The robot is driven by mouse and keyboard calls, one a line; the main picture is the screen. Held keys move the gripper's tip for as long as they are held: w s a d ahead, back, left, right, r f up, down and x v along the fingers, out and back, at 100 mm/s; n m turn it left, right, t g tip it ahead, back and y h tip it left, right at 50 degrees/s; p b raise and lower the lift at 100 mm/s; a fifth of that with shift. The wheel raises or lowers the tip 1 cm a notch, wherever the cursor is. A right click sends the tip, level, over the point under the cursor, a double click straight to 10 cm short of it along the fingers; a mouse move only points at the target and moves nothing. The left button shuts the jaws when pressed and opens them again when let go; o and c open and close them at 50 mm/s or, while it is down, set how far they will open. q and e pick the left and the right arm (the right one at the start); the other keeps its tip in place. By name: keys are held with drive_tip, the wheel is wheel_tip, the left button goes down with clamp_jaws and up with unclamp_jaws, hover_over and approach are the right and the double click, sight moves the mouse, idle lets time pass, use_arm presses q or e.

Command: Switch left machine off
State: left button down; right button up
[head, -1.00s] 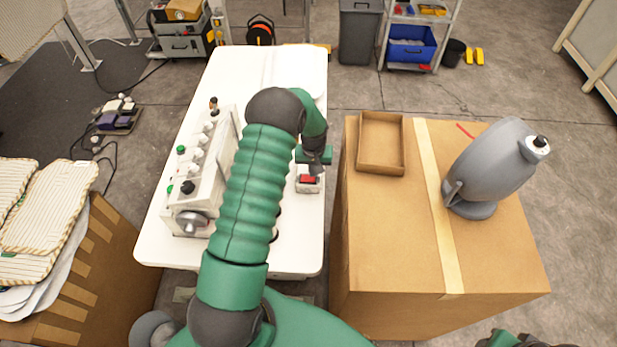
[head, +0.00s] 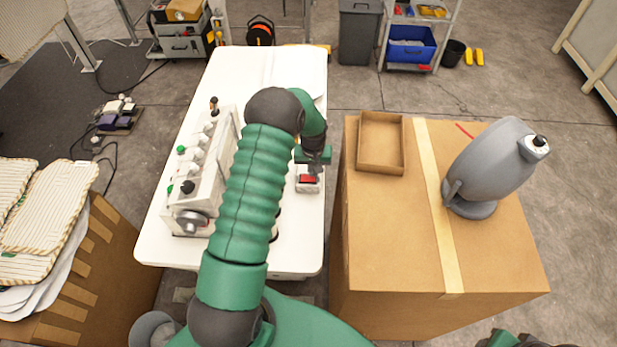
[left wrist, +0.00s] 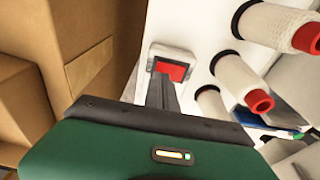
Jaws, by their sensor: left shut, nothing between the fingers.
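The white sewing machine (head: 205,165) stands on the white table (head: 285,75), partly hidden behind my left arm. A small white switch box with a red switch (head: 308,180) sits at the table's right edge. The red switch also shows in the left wrist view (left wrist: 172,70), straight ahead of the fingers. My left gripper (head: 313,171) is shut and empty, with its fingertips at the switch box. In the left wrist view its fingers (left wrist: 161,82) overlap the lower left of the red switch; I cannot tell whether they touch it. My right gripper (head: 505,340) shows only in part at the bottom edge.
A large cardboard box (head: 390,240) stands close to the right of the table, with a shallow open tray (head: 361,150) and a grey machine (head: 490,165) on it. White thread cones with red tips (left wrist: 272,25) stand near the switch. Striped covers (head: 45,225) lie on another box at left.

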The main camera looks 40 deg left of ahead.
use_arm(q)
drive_tip(key=shift+a+f, duration=0.2)
drive_tip(key=shift+f, duration=0.1)
drive_tip(key=shift+d+f+b, duration=0.1)
drive_tip(key=shift+f+b, duration=0.4)
drive_tip(key=shift+b, duration=0.1)
idle(0.3)
wheel_tip(320, 180, up, 7)
drive_tip(key=p, duration=0.4)
idle(0.3)
drive_tip(key=shift+f, duration=0.1)
